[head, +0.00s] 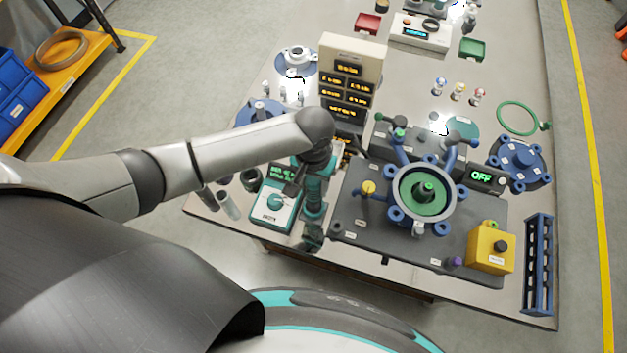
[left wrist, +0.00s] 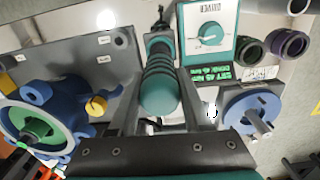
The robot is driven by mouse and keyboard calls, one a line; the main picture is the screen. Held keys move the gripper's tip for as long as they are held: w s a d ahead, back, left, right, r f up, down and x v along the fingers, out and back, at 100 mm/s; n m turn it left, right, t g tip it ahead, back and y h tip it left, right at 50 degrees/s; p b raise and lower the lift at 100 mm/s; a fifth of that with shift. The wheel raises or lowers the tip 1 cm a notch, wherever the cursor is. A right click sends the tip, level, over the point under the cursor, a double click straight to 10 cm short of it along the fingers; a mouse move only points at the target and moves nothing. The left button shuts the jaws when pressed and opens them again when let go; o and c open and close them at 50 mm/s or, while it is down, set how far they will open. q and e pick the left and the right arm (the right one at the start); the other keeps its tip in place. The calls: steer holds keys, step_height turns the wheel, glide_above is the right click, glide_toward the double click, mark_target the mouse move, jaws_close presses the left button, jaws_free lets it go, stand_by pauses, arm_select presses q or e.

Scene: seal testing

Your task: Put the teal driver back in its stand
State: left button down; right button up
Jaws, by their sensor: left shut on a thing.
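My left gripper (head: 313,182) is shut on the teal driver (head: 315,200), near the front edge of the table. In the left wrist view the driver's ribbed teal grip (left wrist: 160,85) lies between the two grey fingers (left wrist: 159,62), with its dark, narrow end pointing away from the camera. A teal and white driver control box (head: 270,204) with a dial and green display is just left of the driver; it also shows in the left wrist view (left wrist: 208,32). I cannot clearly make out the stand. My right gripper is not in view.
A dark work plate (head: 350,215) with a blue-and-green round fixture (head: 425,191) is right of the driver. A tall beige display unit (head: 352,60) stands behind. A yellow button box (head: 490,248) and a blue rack (head: 538,265) are at the right.

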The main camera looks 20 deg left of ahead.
mark_target(314, 179)
arm_select(q)
steer(key=shift+f, duration=0.15)
stand_by(0.6)
steer(key=shift+f, duration=1)
stand_by(0.5)
steer(key=shift+f, duration=0.25)
stand_by(1.2)
steer(key=shift+c, duration=1.3)
jaws_free()
step_height(314, 179, up, 9)
steer(key=p, duration=1)
steer(key=shift+r, duration=0.1)
